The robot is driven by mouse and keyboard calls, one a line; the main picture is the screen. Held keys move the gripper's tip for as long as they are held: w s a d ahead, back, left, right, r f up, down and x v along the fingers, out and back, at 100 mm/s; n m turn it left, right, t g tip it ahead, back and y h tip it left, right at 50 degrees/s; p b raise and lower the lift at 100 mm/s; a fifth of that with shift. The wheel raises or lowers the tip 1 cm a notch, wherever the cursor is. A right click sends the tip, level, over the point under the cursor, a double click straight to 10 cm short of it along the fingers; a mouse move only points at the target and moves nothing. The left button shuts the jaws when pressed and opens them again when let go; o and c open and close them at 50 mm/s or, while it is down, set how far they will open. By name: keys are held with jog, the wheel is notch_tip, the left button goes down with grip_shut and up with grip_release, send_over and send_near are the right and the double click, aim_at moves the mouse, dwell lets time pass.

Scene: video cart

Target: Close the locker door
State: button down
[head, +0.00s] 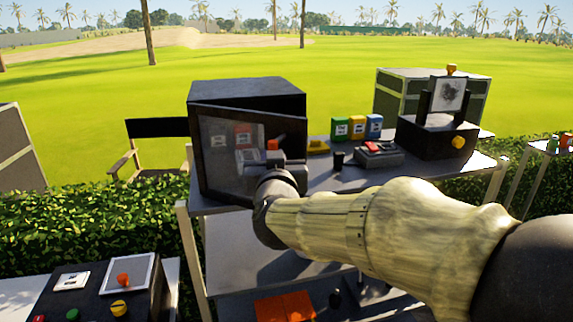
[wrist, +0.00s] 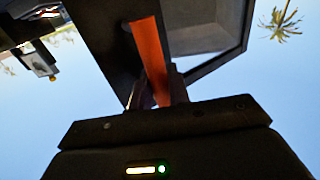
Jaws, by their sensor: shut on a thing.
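The locker (head: 248,92) is a dark box on the cart. Its door (head: 215,150) has a dark frame and a see-through pane. The door stands at an angle to the box, and a dark wedge shows above its top edge. My gripper (head: 274,157) is at the right part of the door. The orange handle (head: 272,144) shows just above it, partly hidden. In the wrist view, the orange handle (wrist: 150,48) runs down between my fingers (wrist: 156,94), which are shut on it. The door's frame and pane (wrist: 200,35) show beside it.
The cart top (head: 340,180) carries a grey device with a red button (head: 375,153), several coloured boxes (head: 357,127) and a black unit with a yellow knob (head: 435,137). A control panel (head: 95,290) is at lower left. A chair (head: 155,130) stands behind.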

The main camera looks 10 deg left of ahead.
jog(key=shift+w+d, duration=0.2)
jog(key=shift+w, duration=0.2)
jog(key=c, duration=1.4)
grip_release()
jog(key=shift+s, duration=0.1)
jog(key=s+d, duration=0.1)
jog(key=s, duration=0.4)
jog(key=s+d, duration=0.1)
jog(key=s, duration=0.5)
jog(key=s+d+p, duration=0.1)
jog(key=s, duration=0.5)
